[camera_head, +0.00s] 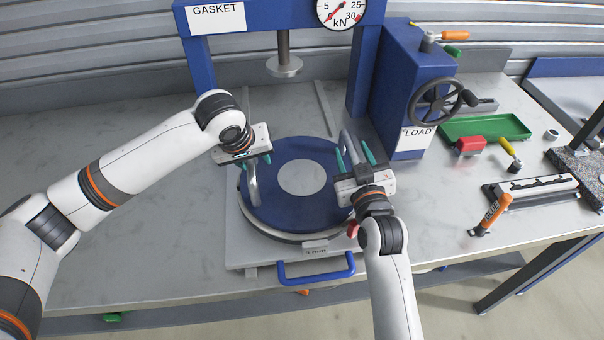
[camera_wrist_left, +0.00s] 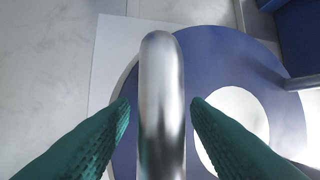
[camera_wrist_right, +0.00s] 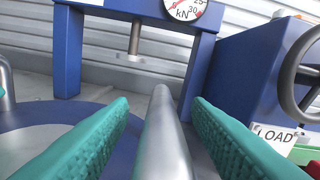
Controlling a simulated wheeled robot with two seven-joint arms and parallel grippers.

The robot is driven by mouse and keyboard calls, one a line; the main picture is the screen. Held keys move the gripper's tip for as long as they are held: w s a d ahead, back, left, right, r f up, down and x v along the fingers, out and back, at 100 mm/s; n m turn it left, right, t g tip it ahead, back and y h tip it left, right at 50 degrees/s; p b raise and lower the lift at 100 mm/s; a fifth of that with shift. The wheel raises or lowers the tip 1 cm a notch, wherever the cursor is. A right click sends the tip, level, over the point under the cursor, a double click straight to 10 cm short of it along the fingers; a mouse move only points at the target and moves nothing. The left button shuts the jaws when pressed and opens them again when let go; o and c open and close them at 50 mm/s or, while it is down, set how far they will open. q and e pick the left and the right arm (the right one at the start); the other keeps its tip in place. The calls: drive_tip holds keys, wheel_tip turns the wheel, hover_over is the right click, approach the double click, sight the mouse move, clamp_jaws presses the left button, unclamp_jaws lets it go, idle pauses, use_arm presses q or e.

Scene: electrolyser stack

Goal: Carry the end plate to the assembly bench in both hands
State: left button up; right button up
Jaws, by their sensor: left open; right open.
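The end plate (camera_head: 295,212) is a round blue disc with a pale centre and two upright metal handles. It lies on a white sliding tray (camera_head: 240,245) under the gasket press. My left gripper (camera_head: 246,162) is open at the left handle (camera_head: 254,188); in the left wrist view that handle (camera_wrist_left: 162,100) stands between the two green fingers, with a gap on each side. My right gripper (camera_head: 355,160) is open at the right handle (camera_head: 349,148); in the right wrist view that handle (camera_wrist_right: 165,140) runs between the open fingers. Contact cannot be seen.
The blue press frame (camera_head: 365,70) with its ram (camera_head: 284,66) stands behind the plate. The LOAD box with handwheel (camera_head: 436,102) is close right of my right gripper. A green tray (camera_head: 485,128) and tools lie further right. A blue tray handle (camera_head: 316,275) projects at the front. The bench's left is clear.

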use_arm(q)
drive_tip(key=shift+w+f, duration=0.1)
drive_tip(key=shift+f, duration=0.1)
use_arm(e)
drive_tip(key=shift+w, duration=0.25)
use_arm(q)
clamp_jaws()
use_arm(e)
clamp_jaws()
idle(0.8)
use_arm(q)
drive_tip(key=shift+w+r, duration=0.1)
drive_tip(key=shift+r, duration=0.1)
use_arm(e)
drive_tip(key=shift+r, duration=0.3)
use_arm(q)
drive_tip(key=shift+w, duration=0.1)
